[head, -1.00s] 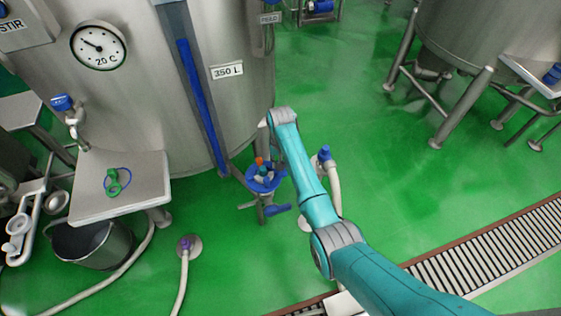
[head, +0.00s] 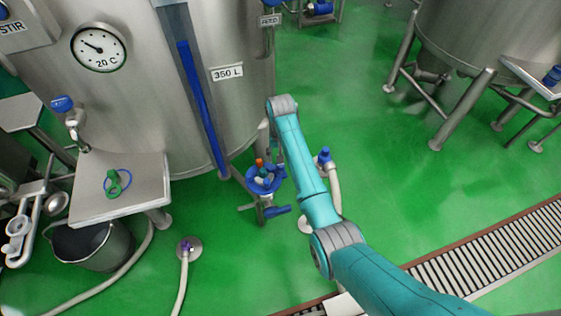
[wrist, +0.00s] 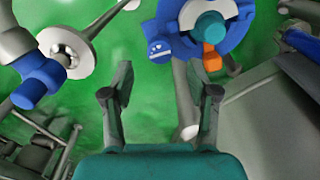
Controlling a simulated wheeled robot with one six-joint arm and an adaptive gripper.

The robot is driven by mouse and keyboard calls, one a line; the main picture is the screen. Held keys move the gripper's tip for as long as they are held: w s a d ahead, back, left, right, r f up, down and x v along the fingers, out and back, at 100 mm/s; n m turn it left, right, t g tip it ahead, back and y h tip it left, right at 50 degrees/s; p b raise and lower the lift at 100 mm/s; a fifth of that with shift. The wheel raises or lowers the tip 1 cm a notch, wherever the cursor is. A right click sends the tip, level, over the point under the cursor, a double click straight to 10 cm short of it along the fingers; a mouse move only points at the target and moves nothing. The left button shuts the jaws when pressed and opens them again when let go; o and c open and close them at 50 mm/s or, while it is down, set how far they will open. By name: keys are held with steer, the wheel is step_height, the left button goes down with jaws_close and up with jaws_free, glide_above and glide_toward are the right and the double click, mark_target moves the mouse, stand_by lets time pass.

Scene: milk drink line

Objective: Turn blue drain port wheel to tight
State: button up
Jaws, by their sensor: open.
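The blue drain port wheel (head: 262,187) is low at the front of the large steel tank in the head view, with an orange piece (head: 259,162) by it. In the wrist view the wheel (wrist: 236,32) is at the top right, partly cut off, with a teal hub (wrist: 210,27) and an orange piece (wrist: 212,58). My gripper (wrist: 162,93) is open and empty, its two fingers apart below and left of the wheel in that picture. No contact with the wheel shows. In the head view my arm hides most of the gripper.
A blue handle (head: 277,210) sits below the wheel. A blue-topped hose fitting (head: 323,155) stands right of my arm. The steel tank (head: 215,110) rises behind, with a side shelf (head: 145,190) at left. Green floor is open at right, with a drain grate (head: 490,255).

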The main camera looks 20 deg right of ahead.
mark_target(281, 165)
step_height(281, 165, up, 7)
stand_by(0.3)
stand_by(0.5)
steer(key=s+f+n+t, duration=0.1)
steer(key=s+f+t, duration=0.4)
steer(key=s+f, duration=1.4)
steer(key=s+r+t, duration=0.2)
steer(key=s+t, duration=0.2)
steer(key=s, duration=1)
steer(key=s+r+n+t, duration=0.1)
steer(key=s+r+t, duration=0.2)
steer(key=s+r, duration=0.7)
steer(key=s+r+n+t, duration=0.1)
steer(key=s+r+t, duration=0.2)
steer(key=s+r, duration=0.7)
step_height(281, 165, up, 6)
steer(key=shift+s+d+r, duration=0.15)
steer(key=shift+s, duration=0.15)
